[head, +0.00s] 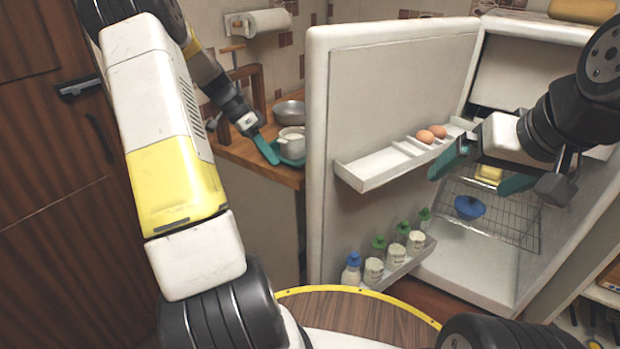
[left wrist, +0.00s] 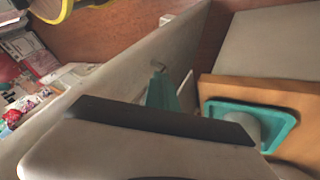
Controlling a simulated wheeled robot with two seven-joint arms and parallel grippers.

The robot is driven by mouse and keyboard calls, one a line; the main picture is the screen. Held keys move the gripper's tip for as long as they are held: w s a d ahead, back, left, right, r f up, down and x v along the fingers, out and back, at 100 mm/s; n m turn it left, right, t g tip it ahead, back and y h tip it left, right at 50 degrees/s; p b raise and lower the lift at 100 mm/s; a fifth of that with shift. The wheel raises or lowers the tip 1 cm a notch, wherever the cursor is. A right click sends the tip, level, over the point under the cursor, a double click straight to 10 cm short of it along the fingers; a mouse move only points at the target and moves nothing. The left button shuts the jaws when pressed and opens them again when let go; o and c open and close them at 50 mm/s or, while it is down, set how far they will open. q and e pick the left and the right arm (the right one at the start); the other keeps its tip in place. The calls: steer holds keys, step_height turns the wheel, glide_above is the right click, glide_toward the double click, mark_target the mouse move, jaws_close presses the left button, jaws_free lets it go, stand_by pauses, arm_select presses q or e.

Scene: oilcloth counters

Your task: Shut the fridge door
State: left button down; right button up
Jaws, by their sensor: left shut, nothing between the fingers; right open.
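The white fridge door (head: 390,110) stands wide open, its inner face with two shelves turned toward me in the head view. The fridge body (head: 590,190) is at the right, its inside exposed. My left gripper (head: 267,150) is shut and empty, on the outer side of the door, left of its free edge and above the counter. In the left wrist view its teal fingers (left wrist: 162,92) are close to the door's outer face (left wrist: 120,75); I cannot tell whether they touch. My right gripper (head: 472,181) is open and empty, in front of the fridge opening, right of the door shelves.
The door shelves carry eggs (head: 431,134) and several bottles and jars (head: 397,252). A blue bowl (head: 469,208) is on a wire rack. A white cup (head: 291,138) on a teal tray (left wrist: 291,116) and a metal pan (head: 289,112) stand on the wooden counter (head: 238,152) beside the door.

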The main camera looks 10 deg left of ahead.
arm_select(q)
steer(key=s+d+r+x, duration=0.1)
steer(key=s+x, duration=0.1)
steer(key=x, duration=1)
steer(key=shift+d+f, duration=0.2)
steer(key=shift+d, duration=0.1)
steer(key=shift+s, duration=0.15)
